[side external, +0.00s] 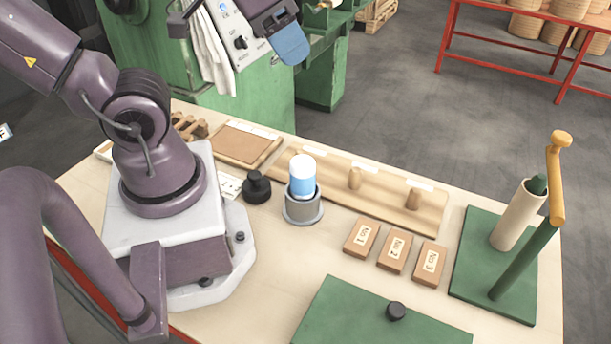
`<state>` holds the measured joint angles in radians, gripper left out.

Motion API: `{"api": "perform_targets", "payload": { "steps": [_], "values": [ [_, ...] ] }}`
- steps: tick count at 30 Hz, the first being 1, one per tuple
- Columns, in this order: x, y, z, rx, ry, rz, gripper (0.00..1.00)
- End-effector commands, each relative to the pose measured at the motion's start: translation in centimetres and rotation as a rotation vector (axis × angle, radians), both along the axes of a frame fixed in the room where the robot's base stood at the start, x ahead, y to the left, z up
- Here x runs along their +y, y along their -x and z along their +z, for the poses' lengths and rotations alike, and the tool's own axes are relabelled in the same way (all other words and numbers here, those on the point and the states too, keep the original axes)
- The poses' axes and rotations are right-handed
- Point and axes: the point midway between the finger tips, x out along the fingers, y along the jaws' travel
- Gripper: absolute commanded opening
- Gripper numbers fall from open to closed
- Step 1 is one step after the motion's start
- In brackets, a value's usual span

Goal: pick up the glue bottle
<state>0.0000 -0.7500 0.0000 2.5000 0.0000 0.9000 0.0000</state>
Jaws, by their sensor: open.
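The glue bottle (302,178), which I take to be the blue one with a white top, stands upright near the middle of the table. Its lower part is hidden inside a grey round holder (303,211). My gripper (238,35) is at the top edge of the picture, partly cut off. It is open, with nothing seen between its fingers: a dark tip on the left and a blue one on the right. It appears well above the table and apart from the bottle.
A black knobbed piece (256,187) stands just left of the holder. Behind is a wooden board with pegs (376,193). To the right are three labelled brown blocks (395,251) and a green stand (483,285) with posts. A green plate (350,322) lies in front.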

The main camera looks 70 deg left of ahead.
Motion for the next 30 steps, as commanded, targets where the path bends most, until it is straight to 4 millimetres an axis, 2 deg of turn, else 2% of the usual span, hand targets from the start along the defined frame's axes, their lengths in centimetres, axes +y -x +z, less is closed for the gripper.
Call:
{"api": "perform_targets", "payload": {
  "steps": [10, 11, 15, 25, 30],
  "values": [
    [0.0, 0.0, 0.0, 0.000, 0.000, 0.000, 0.43],
    [0.0, 0.0, 0.0, 0.000, 0.000, 0.000, 0.47],
    [0.0, 0.0, 0.0, 0.000, 0.000, 0.000, 0.79],
    [0.3, -0.1, -0.3, 0.016, 0.000, 0.015, 0.80],
    [1.5, -0.9, -3.3, 0.165, -0.005, 0.062, 0.80]
  ]
}}
